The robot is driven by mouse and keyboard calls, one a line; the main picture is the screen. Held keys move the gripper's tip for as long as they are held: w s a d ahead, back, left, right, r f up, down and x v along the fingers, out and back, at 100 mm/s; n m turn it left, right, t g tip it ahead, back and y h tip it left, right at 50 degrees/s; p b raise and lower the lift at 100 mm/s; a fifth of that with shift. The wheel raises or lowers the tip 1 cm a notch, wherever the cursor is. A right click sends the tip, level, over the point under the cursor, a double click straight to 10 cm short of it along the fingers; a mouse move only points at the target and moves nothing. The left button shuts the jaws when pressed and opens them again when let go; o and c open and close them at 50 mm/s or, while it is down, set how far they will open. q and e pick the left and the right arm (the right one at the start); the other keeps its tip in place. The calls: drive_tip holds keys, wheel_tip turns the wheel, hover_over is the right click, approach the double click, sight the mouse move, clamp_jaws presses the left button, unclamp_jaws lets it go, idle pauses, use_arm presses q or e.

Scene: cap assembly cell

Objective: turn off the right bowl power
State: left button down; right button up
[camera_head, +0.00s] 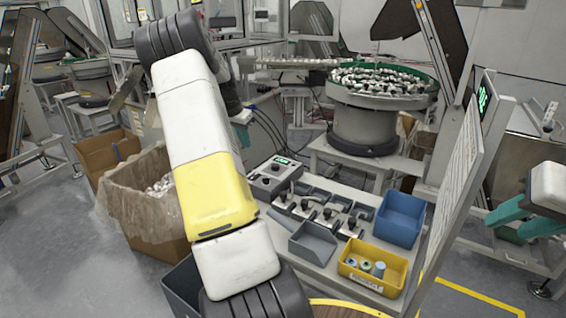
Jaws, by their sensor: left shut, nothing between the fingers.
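My left arm crosses the picture from the bottom up to its elbow at the top. A dark part with a pale tip, apparently my left gripper (241,117), shows just right of the arm, mostly hidden by it. It is shut and empty. The right bowl feeder (370,120) is a round grey drum with a green rim, full of small parts, standing on a bench right of that tip. A grey control box (275,179) with a small green-lit display and knobs sits on the front table. I cannot tell which switch is the bowl's power. My right gripper is not in view.
The front table (318,253) carries fixtures with black knobs, a grey bin (313,243), a blue bin (400,218) and a yellow bin (373,269) with several caps. A cardboard box (150,228) stands left. A slanted panel (465,170) rises at right.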

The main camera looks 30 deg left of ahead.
sight(253, 177)
use_arm(q)
drive_tip(key=shift+f, duration=0.1)
drive_tip(key=x, duration=1.3)
drive_tip(key=shift+s+f, duration=0.2)
drive_tip(key=shift+f, duration=0.25)
drive_tip(key=shift+w+f+g, duration=0.2)
drive_tip(key=shift+f+g, duration=0.05)
drive_tip(key=shift+g, duration=0.05)
drive_tip(key=shift+s, duration=0.2)
drive_tip(key=shift+s+f, duration=0.1)
drive_tip(key=shift+s+a, duration=0.1)
drive_tip(key=shift+s, duration=0.75)
